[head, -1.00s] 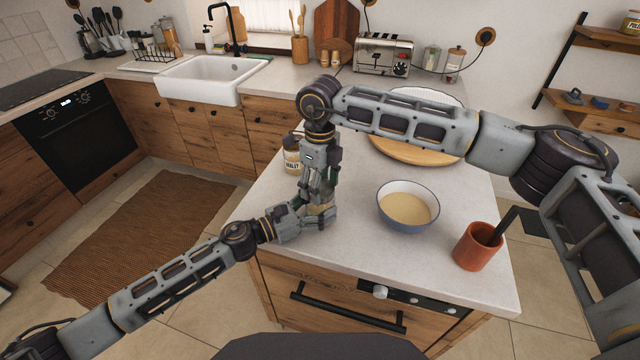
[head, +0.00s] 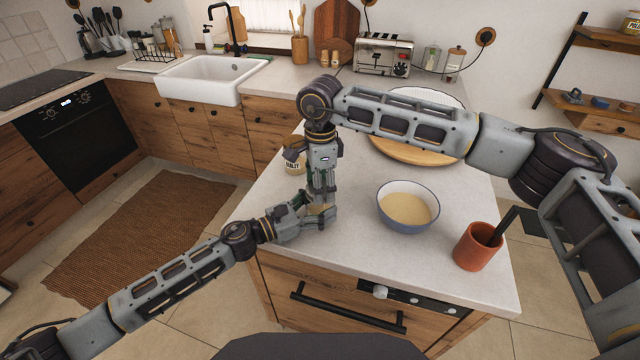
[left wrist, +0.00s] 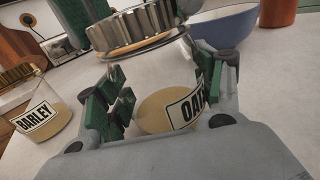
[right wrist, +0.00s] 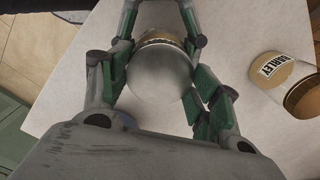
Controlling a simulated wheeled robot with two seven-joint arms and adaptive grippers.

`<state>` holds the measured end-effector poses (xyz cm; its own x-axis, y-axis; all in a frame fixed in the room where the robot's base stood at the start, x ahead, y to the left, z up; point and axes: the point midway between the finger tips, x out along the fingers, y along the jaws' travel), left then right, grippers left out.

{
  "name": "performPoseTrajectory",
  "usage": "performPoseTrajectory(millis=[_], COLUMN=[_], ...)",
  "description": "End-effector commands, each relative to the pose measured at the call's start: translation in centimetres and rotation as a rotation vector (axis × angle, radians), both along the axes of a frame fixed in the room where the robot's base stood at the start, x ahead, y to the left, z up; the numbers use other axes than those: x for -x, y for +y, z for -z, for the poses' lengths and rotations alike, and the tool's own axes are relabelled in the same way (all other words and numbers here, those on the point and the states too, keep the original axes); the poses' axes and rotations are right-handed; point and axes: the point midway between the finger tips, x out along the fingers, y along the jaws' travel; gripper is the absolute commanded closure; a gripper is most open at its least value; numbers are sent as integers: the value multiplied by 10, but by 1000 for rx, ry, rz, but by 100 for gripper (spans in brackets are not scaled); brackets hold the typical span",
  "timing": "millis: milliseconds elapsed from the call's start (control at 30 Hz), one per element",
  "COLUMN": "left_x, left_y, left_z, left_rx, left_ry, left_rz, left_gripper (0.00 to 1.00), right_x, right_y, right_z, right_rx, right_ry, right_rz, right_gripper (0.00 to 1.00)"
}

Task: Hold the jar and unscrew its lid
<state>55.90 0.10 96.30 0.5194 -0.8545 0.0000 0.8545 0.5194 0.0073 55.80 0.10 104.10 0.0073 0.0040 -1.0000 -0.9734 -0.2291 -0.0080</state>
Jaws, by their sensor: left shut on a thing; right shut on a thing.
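The jar, labelled "OA…" with the rest hidden, shows in the left wrist view (left wrist: 158,108) with pale contents. My left gripper (head: 312,212) is shut on the jar's body from the side, low over the counter. My right gripper (right wrist: 158,80) points down from above and is shut on the lid. The lid is over the jar; I cannot tell whether it is still threaded. In the head view the grippers hide most of the jar.
A barley jar (right wrist: 283,75) stands close beside, behind my grippers in the head view (head: 295,163). A blue-rimmed bowl (head: 405,222) with pale contents is to the right, then a terracotta cup (head: 478,247). The counter's front edge is close; bare counter (head: 350,243) lies before the bowl.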

Motion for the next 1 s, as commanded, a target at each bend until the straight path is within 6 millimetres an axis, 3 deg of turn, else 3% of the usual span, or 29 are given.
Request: performPoseTrajectory(millis=[1000], left_x=[1], left_y=[-1], left_z=[0], left_rx=[0], left_ry=[0], left_rz=[3], left_gripper=[99], right_x=[0], right_y=[-1], right_z=[0], right_rx=[4], right_ry=[-3], right_rz=[-827], right_gripper=[66])
